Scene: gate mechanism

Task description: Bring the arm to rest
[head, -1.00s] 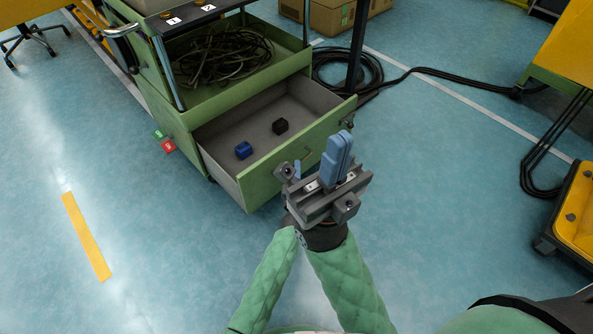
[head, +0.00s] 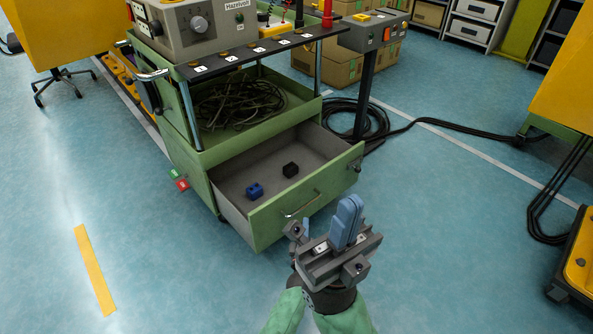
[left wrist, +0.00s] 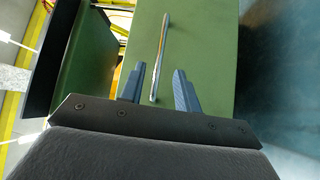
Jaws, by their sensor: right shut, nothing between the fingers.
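My right gripper (head: 349,200) is in the lower middle of the head view, with its blue fingers together and nothing between them. It appears in front of the open drawer's right side, apart from it. My left gripper is mostly hidden behind it in the head view; only a bit of blue finger shows. In the left wrist view the left gripper (left wrist: 158,72) has its two blue fingers apart. The drawer handle (head: 302,206) shows between and beyond these fingers in that view; I see no grip on it.
The green cart's drawer (head: 275,225) stands open, holding a blue block (head: 255,190) and a black block (head: 290,170). Cables (head: 240,103) lie on the shelf above. A black cable (head: 450,128) crosses the floor at right.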

